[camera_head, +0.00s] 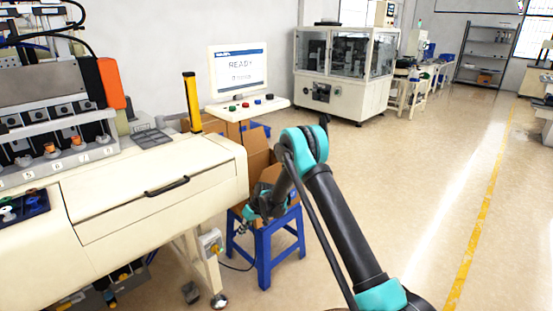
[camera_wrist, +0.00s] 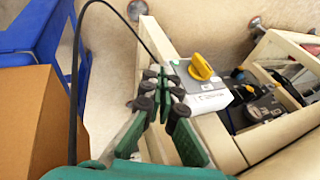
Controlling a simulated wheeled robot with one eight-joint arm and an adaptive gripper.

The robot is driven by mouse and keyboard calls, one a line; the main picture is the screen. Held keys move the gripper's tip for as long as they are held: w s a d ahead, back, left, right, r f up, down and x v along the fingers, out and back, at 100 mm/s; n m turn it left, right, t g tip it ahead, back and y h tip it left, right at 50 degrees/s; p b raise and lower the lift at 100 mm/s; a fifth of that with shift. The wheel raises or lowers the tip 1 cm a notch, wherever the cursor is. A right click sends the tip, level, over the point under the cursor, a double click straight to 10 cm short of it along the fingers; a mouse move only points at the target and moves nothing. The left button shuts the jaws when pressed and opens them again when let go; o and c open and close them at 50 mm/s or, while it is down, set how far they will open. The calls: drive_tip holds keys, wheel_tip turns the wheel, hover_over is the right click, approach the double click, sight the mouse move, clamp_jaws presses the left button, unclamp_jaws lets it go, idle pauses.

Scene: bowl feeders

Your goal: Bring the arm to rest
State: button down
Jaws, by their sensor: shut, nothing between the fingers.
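My arm rises from the lower right of the head view and bends down at a teal joint. My gripper (camera_head: 254,215) hangs at its end, in front of the blue stool and beside the machine's right end. In the wrist view my gripper (camera_wrist: 166,82) shows dark and green fingers with the tips together and nothing between them. Behind the tips is a grey box with a yellow rotary knob (camera_wrist: 201,66) on the machine's frame. I cannot tell the exact gap between the fingertips and the box.
The blue stool (camera_head: 265,243) carries an open cardboard box (camera_head: 258,150), close to my gripper. The cream machine table (camera_head: 155,190) fills the left, with a screen (camera_head: 238,70) reading READY behind it. A glass-walled machine (camera_head: 345,72) stands farther back. The floor (camera_head: 430,160) to the right is clear.

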drive_tip(key=s+d+r+m+t+h, duration=0.15)
drive_tip(key=s+d+r, duration=0.25)
drive_tip(key=d+r, duration=0.75)
drive_tip(key=s+d+r+m+t+h, duration=0.1)
drive_tip(key=s+d+r+m+t, duration=0.2)
drive_tip(key=d+r, duration=0.8)
drive_tip(key=s+d+m+h, duration=0.1)
drive_tip(key=s+d+m, duration=0.1)
drive_tip(key=s+d, duration=0.8)
drive_tip(key=s+d+r+m+h, duration=0.1)
drive_tip(key=s+d+m+h, duration=0.1)
drive_tip(key=s+d, duration=0.8)
drive_tip(key=s, duration=0.5)
drive_tip(key=shift+s+d+r+t, duration=0.2)
drive_tip(key=shift+s+r+t, duration=0.1)
drive_tip(key=shift+s+t, duration=0.1)
drive_tip(key=shift+m, duration=0.25)
